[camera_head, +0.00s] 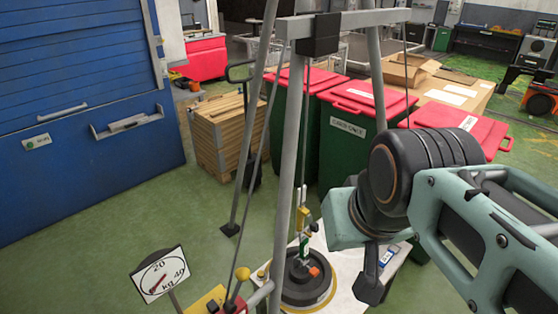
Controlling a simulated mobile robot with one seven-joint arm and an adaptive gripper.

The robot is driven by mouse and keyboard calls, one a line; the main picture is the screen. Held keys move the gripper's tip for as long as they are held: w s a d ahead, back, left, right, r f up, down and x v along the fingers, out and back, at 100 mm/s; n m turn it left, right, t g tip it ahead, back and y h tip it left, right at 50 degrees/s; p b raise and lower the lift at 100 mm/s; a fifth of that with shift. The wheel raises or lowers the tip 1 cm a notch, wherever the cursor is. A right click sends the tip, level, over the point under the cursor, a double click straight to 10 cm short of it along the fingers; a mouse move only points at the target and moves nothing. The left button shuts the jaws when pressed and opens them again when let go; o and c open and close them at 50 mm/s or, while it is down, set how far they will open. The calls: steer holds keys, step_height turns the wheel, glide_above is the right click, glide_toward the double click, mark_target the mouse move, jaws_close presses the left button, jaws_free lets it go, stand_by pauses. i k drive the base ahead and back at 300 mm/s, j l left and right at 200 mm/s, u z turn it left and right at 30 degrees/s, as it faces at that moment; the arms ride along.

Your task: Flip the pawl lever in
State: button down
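A lever with a yellow ball knob (241,274) stands at the bottom of the view, left of the near grey post. It rises from a red and yellow mechanism (212,301) cut off by the bottom edge. I cannot tell for sure whether this is the pawl lever, and no pawl teeth show clearly. My gripper (369,289) hangs dark and pointing down at the right, well apart from the knob, beside a round black load (309,280). Its fingers overlap from this angle, so its opening is unclear. Nothing held in it is visible.
A grey post frame (291,150) with a crossbeam stands between my gripper and the knob. A yellow hook piece (303,216) hangs above the black load. A kg dial (160,275) stands at lower left. Green bins with red lids (362,98) stand behind. Green floor is open at left.

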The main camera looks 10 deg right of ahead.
mark_target(242, 274)
steer(key=z, duration=0.15)
steer(key=l+u, duration=0.45)
steer(key=l, duration=0.3)
steer(key=k+j+u, duration=0.15)
steer(key=u, duration=0.85)
